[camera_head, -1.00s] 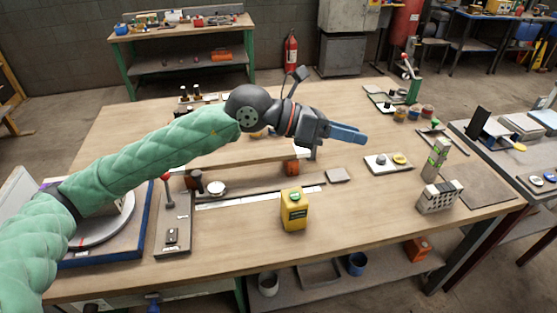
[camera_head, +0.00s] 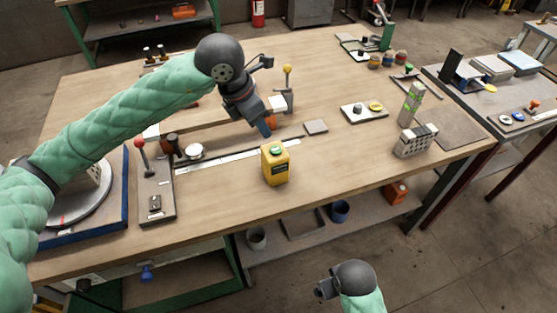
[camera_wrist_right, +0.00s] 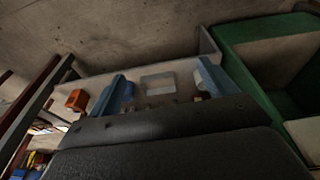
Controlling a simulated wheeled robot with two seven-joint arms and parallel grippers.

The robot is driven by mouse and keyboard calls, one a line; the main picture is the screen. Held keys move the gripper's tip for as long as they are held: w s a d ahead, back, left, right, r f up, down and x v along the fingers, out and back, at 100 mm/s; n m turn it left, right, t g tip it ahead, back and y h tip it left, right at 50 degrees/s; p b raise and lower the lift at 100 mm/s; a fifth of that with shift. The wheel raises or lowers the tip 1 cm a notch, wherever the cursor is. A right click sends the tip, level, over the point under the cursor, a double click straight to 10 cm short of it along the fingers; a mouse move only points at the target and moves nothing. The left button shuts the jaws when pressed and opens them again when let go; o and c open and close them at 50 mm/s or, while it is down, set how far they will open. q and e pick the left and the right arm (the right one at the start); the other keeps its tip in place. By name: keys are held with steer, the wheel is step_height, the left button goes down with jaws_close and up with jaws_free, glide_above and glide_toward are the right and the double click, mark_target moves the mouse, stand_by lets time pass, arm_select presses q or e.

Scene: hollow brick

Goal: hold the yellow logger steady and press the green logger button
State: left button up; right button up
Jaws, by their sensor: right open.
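The yellow logger (camera_head: 276,171) stands upright on the workbench near its front edge, with the green button (camera_head: 275,150) on its top face. My left gripper (camera_head: 264,128) is just behind and above the logger, blue fingers pointing down, apart from it. Its fingers overlap in this view, so their opening is unclear. My right gripper (camera_head: 322,288) is low in front of the bench, well away from the logger. In the right wrist view its two blue fingers (camera_wrist_right: 160,82) are spread with nothing between them.
A lever panel (camera_head: 156,190) and a turntable (camera_head: 85,205) stand left of the logger. A perforated block (camera_head: 416,142) and a small two-button plate (camera_head: 364,111) lie to the right. The bench top around the logger's right side is clear. A lower shelf (camera_head: 290,243) holds cups.

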mark_target(280, 170)
steer(key=w+a+r+n+t+h, duration=0.25)
steer(key=w+r+n+t, duration=0.65)
steer(key=w+r+n, duration=0.5)
steer(key=w+a+r+n+t+y, duration=0.2)
steer(key=a+n, duration=0.1)
steer(key=n, duration=0.3)
steer(key=w+a+r+n+t+y, duration=0.1)
steer(key=w+a+r+n+y, duration=0.1)
steer(key=n, duration=0.4)
steer(key=w+a+r+n+t+y, duration=0.2)
steer(key=a+n, duration=0.1)
steer(key=n, duration=0.4)
steer(key=shift+a+r+t+y, duration=0.2)
steer(key=shift+a+t+y, duration=0.1)
steer(key=shift+a, duration=0.1)
steer(key=a+n+y, duration=0.1)
steer(key=n, duration=0.1)
steer(key=shift+s+a+n+y, duration=0.1)
steer(key=shift+n+y, duration=0.15)
steer(key=shift+n, duration=0.15)
steer(key=shift+a+n, duration=0.1)
steer(key=shift+n, duration=0.2)
steer(key=shift+w+a, duration=0.15)
steer(key=shift+w, duration=0.15)
steer(key=shift+x, duration=3.6)
steer(key=shift+f, duration=0.1)
